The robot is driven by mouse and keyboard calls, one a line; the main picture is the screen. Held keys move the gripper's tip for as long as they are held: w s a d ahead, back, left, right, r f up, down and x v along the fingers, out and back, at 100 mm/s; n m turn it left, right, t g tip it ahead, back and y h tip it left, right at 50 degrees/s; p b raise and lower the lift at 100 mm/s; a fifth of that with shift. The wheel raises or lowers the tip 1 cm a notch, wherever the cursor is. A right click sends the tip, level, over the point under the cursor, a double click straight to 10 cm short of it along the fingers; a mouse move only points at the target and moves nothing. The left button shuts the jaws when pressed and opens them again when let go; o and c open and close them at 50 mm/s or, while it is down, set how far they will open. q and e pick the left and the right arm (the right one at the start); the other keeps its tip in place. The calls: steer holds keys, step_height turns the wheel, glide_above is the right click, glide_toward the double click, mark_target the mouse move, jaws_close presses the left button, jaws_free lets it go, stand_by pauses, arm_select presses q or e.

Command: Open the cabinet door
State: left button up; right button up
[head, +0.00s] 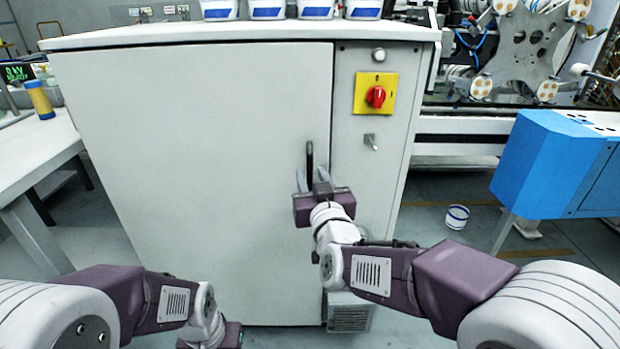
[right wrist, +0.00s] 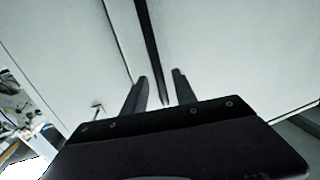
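The cabinet door (head: 190,130) is a large pale grey panel and looks shut. Its dark upright handle (head: 309,158) is near the door's right edge, and it also shows in the right wrist view (right wrist: 150,45). My right gripper (head: 313,178) is at the lower part of the handle. Its two fingers are apart, and in the right wrist view the handle's end lies between them with gaps showing; I cannot tell whether either finger touches it. My left gripper (head: 215,338) is low at the bottom edge, its fingers hidden or cut off.
White-and-blue containers (head: 267,9) stand on the cabinet top. A white table (head: 38,158) stands left, a blue machine (head: 545,165) right.

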steer(key=shift+w+a, duration=0.25)
steer(key=shift+w, duration=0.95)
jaws_close()
stand_by(0.5)
